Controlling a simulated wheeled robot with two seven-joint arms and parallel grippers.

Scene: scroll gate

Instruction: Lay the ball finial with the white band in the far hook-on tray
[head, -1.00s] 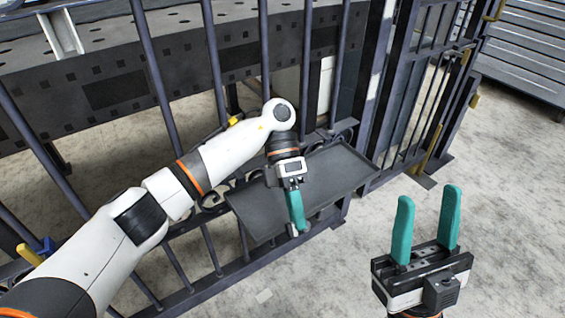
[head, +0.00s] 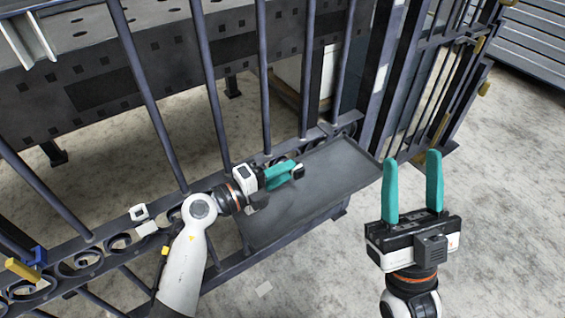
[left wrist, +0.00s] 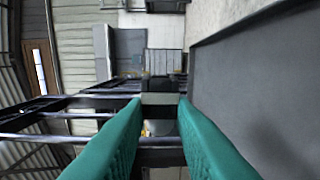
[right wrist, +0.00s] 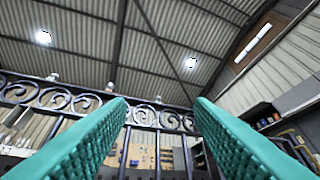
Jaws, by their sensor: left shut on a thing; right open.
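My left gripper (head: 284,174) is shut on a small piece that I take to be the finial (head: 298,171). Only a small dark and pale end shows past the fingertips; a pale band cannot be made out surely. In the left wrist view the piece (left wrist: 160,92) sits between the fingertips, dark above and greyer below. A flat dark grey hook-on tray (head: 325,190) hangs along the gate. The left gripper lies nearly level over the tray's back left part, pointing right; its height above it is unclear. The tray's raised edge shows in the left wrist view (left wrist: 225,30). My right gripper (head: 415,190) is open and empty, pointing up.
The gate's dark upright bars (head: 212,90) and scroll band (head: 85,262) run behind and left of the tray. Small white pieces (head: 147,228) sit at the scroll band. A dark perforated bench (head: 100,90) stands beyond. Bare concrete floor (head: 320,270) lies in front.

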